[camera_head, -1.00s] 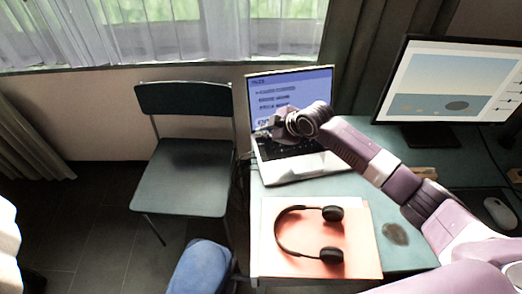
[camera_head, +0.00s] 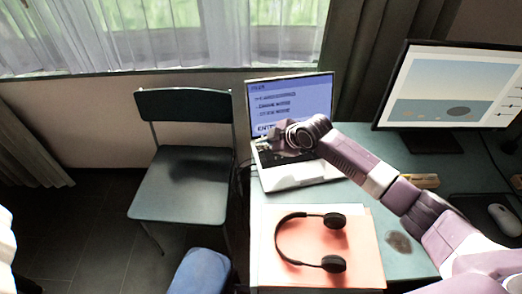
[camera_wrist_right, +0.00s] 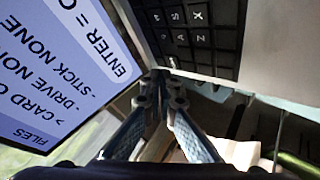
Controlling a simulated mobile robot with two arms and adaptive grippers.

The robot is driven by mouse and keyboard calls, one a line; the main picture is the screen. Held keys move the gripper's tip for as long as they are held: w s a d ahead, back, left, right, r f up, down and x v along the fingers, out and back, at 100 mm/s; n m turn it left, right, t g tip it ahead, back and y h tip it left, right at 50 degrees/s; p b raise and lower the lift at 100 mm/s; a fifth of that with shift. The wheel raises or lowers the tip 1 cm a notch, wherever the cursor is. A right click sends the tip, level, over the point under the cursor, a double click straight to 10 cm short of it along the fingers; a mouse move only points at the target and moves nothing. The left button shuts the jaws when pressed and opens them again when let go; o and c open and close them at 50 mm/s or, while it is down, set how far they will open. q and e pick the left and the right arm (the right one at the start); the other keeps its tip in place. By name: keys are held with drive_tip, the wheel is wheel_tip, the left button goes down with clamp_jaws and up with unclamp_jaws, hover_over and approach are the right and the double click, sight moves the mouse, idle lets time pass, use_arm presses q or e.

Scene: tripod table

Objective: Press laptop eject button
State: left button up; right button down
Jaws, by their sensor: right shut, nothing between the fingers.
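The open laptop (camera_head: 300,178) stands on the desk, its lit screen (camera_head: 290,100) showing a menu with lines of text. My right gripper (camera_head: 262,142) is at the laptop's left side, in front of the lower screen. In the right wrist view the gripper's fingertips (camera_wrist_right: 160,76) are together and empty, close to the laptop's left edge, between the screen (camera_wrist_right: 62,70) and the keyboard (camera_wrist_right: 200,30). Whether they touch the laptop I cannot tell. I cannot make out an eject button. My left gripper is not in view.
Black headphones (camera_head: 332,262) lie on an orange mat (camera_head: 350,240) in front of the laptop. A monitor (camera_head: 450,90) and a mouse (camera_head: 503,218) are to the right. A dark chair (camera_head: 180,188) stands left of the desk (camera_head: 370,215).

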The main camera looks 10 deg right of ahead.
sight(262, 151)
idle(0.7)
drive_tip(key=shift+f, duration=0.4)
drive_tip(key=shift+f+b, duration=0.35)
idle(0.4)
idle(0.3)
drive_tip(key=shift+r+p, duration=0.75)
drive_tip(key=shift+p, duration=0.05)
wheel_tip(262, 151, up, 5)
drive_tip(key=p, duration=0.4)
